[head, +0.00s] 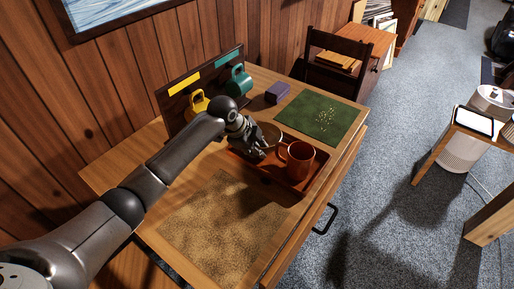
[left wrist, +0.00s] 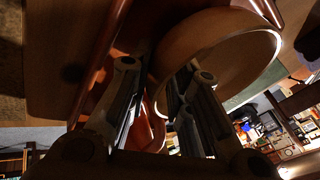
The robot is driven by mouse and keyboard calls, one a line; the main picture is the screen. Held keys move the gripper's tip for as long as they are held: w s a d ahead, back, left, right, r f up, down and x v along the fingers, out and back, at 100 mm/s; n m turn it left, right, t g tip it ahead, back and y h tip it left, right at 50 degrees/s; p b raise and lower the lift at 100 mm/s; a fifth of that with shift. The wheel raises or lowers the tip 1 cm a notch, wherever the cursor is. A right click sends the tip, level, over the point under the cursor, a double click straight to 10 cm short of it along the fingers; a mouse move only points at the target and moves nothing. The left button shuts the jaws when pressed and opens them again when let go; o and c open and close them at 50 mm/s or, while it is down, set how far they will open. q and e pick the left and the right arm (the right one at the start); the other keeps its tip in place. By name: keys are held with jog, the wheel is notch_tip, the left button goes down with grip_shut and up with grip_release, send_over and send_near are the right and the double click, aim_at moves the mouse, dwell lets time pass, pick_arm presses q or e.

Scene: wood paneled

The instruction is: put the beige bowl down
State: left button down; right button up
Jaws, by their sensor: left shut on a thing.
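The beige bowl (head: 273,133) is partly hidden behind my left gripper (head: 258,150) in the head view. The gripper is shut on the bowl's side, over the left part of a red-brown tray (head: 262,174). In the left wrist view the bowl (left wrist: 232,45) is large, its rim close to the fingers (left wrist: 160,85). I cannot tell whether the bowl touches the tray floor. My right gripper is not in view.
An orange-brown mug (head: 299,159) stands at the tray's right side, close to my gripper. A green mat (head: 318,115) with small pale bits lies behind, and a tan mat (head: 215,225) in front. A rack (head: 209,83) holds yellow and teal mugs. A purple box (head: 278,93) stands nearby.

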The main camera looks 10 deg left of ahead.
pick_arm(q)
jog(key=c, duration=1.5)
grip_release()
jog(key=shift+o, duration=0.9)
jog(key=shift+r, duration=0.1)
jog(key=v, duration=1.2)
jog(key=shift+d, duration=0.1)
